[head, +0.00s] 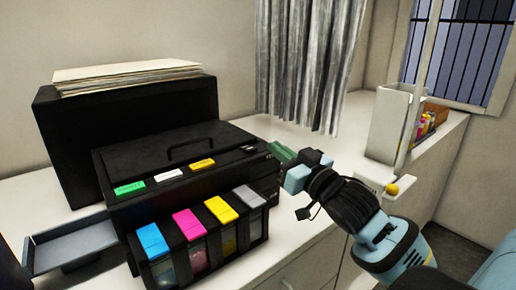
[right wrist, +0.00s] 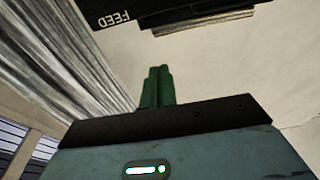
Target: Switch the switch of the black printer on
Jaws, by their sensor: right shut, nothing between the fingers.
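The black printer (head: 190,165) stands on the white counter, with colored ink tanks along its front and a stack of paper at its back. My right gripper (head: 279,150) is at the printer's right end, with its green fingers together and empty. In the right wrist view the shut green fingers (right wrist: 157,87) point toward the printer's dark edge (right wrist: 165,12), which carries the upside-down word FEED. A gap shows between the fingertips and that edge in this view. I cannot make out the switch itself or its state. My left gripper is not in view.
A blue-grey tray (head: 75,245) sticks out at the printer's left. A white holder (head: 392,125) and small colored bottles (head: 427,124) stand on the far right of the counter (head: 335,150). Grey curtains (head: 305,60) hang behind. The counter right of the printer is mostly clear.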

